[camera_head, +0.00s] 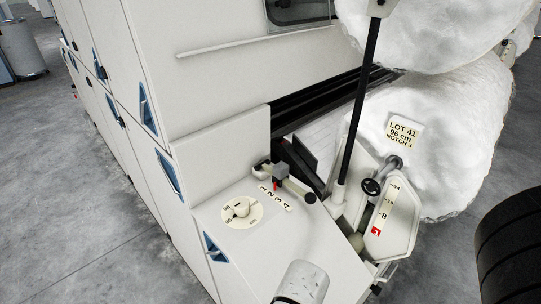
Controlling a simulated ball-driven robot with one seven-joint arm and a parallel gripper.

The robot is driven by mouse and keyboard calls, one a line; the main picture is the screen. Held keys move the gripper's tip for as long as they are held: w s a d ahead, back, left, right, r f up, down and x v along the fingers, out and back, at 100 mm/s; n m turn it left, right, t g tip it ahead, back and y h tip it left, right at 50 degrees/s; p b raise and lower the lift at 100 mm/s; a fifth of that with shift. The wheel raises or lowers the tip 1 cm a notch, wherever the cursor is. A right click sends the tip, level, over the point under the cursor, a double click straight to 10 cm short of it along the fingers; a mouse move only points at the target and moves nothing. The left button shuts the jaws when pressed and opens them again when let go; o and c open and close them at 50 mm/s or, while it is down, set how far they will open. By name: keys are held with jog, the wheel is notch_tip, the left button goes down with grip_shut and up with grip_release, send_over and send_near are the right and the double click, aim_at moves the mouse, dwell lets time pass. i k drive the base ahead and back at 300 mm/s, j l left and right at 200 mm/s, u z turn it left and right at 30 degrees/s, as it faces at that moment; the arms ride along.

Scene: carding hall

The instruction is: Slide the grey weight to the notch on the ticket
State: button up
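The grey weight (281,173) is a small block on a short rail (297,186) atop the white machine's end. A red pointer (275,186) below it stands near the 2 of the scale strip (275,196), which reads 1 to 4; its exact notch is hard to tell. The ticket (403,133) on the white fleece roll reads "LOT 41, 96 cm, NOTCH 3". My gripper is not in view, so nothing shows of it touching the weight.
A round dial (241,211) sits left of the scale. A tall black rod (363,95), a black handwheel (372,186) and a gauge plate with a red marker (376,231) stand to the right.

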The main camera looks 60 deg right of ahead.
aim_at(281, 170)
jog(key=z, duration=1.05)
